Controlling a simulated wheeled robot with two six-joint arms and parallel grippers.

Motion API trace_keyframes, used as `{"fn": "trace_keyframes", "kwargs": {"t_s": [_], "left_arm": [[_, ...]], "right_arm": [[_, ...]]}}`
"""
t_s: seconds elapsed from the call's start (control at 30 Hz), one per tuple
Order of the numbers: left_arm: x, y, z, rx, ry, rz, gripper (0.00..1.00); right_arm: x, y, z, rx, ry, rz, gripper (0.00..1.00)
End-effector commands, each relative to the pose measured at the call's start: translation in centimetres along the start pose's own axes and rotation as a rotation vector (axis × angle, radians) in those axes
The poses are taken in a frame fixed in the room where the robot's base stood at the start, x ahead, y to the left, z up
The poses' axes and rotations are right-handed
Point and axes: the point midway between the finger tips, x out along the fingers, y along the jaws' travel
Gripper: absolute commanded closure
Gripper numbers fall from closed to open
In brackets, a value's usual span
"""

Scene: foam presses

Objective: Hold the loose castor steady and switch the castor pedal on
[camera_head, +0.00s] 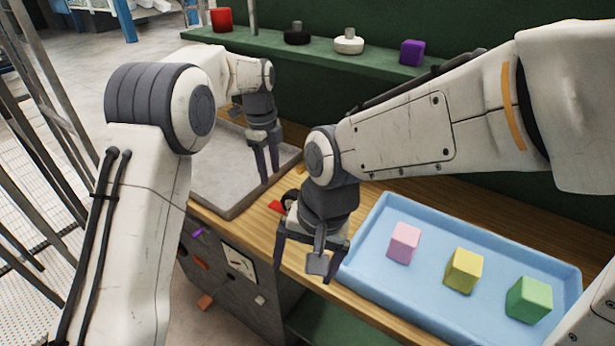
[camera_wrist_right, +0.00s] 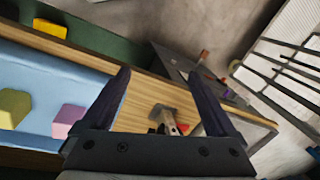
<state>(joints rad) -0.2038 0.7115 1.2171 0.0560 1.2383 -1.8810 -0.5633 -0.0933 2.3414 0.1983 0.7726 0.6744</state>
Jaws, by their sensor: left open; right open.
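A castor (camera_head: 290,200) with a dark wheel and a red pedal (camera_head: 275,206) sits on the wooden bench top, partly hidden behind my right gripper. In the right wrist view the castor (camera_wrist_right: 165,118) shows between and below the fingers, with red beside it; the pedal's setting cannot be told. My right gripper (camera_head: 303,272) is open and empty, pointing down near the bench's front edge, in front of the castor in the picture. It also shows in the right wrist view (camera_wrist_right: 160,75), fingers apart. My left gripper (camera_head: 264,170) is open and empty above the grey tray, left of the castor.
A blue tray (camera_head: 365,215) with pink, yellow and green blocks stands right of the castor. A grey tray (camera_head: 228,214) lies left. A green shelf (camera_head: 270,42) behind bears several objects. A dark cabinet front (camera_head: 225,285) with coloured parts is below the bench.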

Motion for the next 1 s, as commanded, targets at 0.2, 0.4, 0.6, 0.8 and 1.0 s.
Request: {"fn": "trace_keyframes", "kwargs": {"t_s": [0.2,0.4,0.6,0.8,1.0], "left_arm": [[0.0,0.0,0.1,-0.002,0.0,0.0,0.5],[0.0,0.1,0.1,-0.003,0.0,-0.001,0.5],[0.0,0.1,0.2,-0.004,0.0,-0.001,0.5],[0.0,0.2,0.2,-0.005,0.0,-0.001,0.5],[0.0,0.2,0.2,-0.005,0.0,-0.001,0.5]], "right_arm": [[0.6,-2.5,-7.1,0.673,0.009,-0.079,0.07],[1.4,-3.5,-13.8,1.268,-0.008,-0.162,0.07],[2.0,-3.3,-18.9,1.711,-0.042,-0.232,0.07],[2.5,-3.1,-21.2,1.909,-0.066,-0.263,0.07],[4.4,-3.4,-21.6,1.933,-0.07,-0.263,0.07]]}}
